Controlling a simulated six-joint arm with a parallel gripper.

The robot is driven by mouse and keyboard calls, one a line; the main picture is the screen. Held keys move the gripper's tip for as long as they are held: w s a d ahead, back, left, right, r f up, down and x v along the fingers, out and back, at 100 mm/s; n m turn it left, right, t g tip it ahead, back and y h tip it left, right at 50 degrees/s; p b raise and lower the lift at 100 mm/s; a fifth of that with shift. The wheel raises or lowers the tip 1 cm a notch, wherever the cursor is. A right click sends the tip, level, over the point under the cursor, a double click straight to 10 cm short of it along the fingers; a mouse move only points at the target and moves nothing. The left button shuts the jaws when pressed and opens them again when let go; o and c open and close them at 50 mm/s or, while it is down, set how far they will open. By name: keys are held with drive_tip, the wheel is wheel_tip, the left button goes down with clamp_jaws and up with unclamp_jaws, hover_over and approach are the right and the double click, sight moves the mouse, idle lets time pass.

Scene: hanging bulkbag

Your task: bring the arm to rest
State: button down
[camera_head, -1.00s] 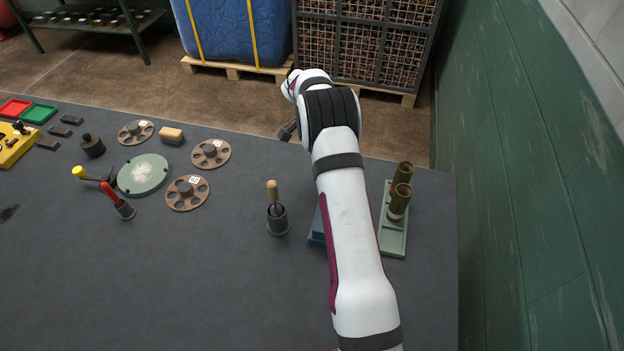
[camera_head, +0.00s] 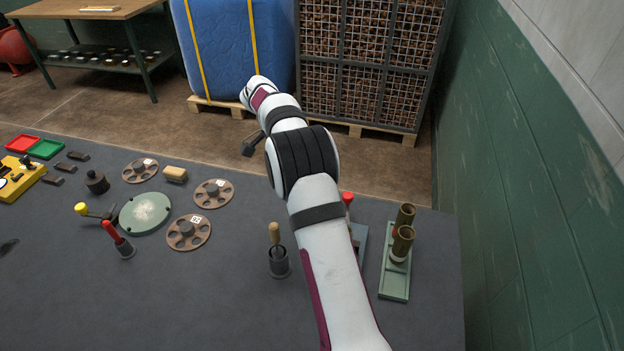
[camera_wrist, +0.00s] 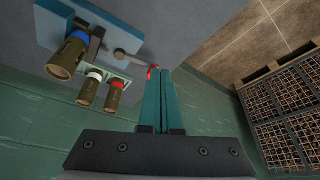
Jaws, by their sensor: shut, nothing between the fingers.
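My arm reaches from the bottom of the head view across the right part of the table. Its wrist is beyond the table's far edge, above the floor. My gripper (camera_head: 251,145) shows only as a small dark shape there, left of the arm. In the wrist view my gripper (camera_wrist: 160,72) has its two teal fingers together, with nothing between them. A red tip shows just beyond the fingertips; I cannot tell whether it touches them.
A green tray (camera_head: 394,285) with two brass cylinders (camera_head: 402,240) stands right of my arm. A blue-grey plate (camera_head: 358,238) is partly hidden behind the arm. A cup with a wooden-handled tool (camera_head: 278,262) stands left. Beyond are a wire cage (camera_head: 365,60) and blue bag (camera_head: 235,50).

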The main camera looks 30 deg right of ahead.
idle(0.4)
drive_tip(key=s+a+r+n+y, duration=0.3)
drive_tip(key=s+a+r+n, duration=0.4)
drive_tip(key=s+a+r, duration=0.45)
drive_tip(key=s+a+f+n+y, duration=0.1)
drive_tip(key=s+a+n, duration=0.1)
drive_tip(key=s, duration=0.6)
drive_tip(key=s+a+f+n+y, duration=0.1)
drive_tip(key=s+a+f+n, duration=0.1)
drive_tip(key=s+a, duration=0.3)
drive_tip(key=s+a+f+n+t+y, duration=0.1)
drive_tip(key=s+a+n, duration=0.2)
drive_tip(key=s, duration=0.8)
drive_tip(key=shift+s+a+f+n, duration=0.3)
drive_tip(key=shift+s+f+n, duration=0.1)
drive_tip(key=shift+n, duration=0.3)
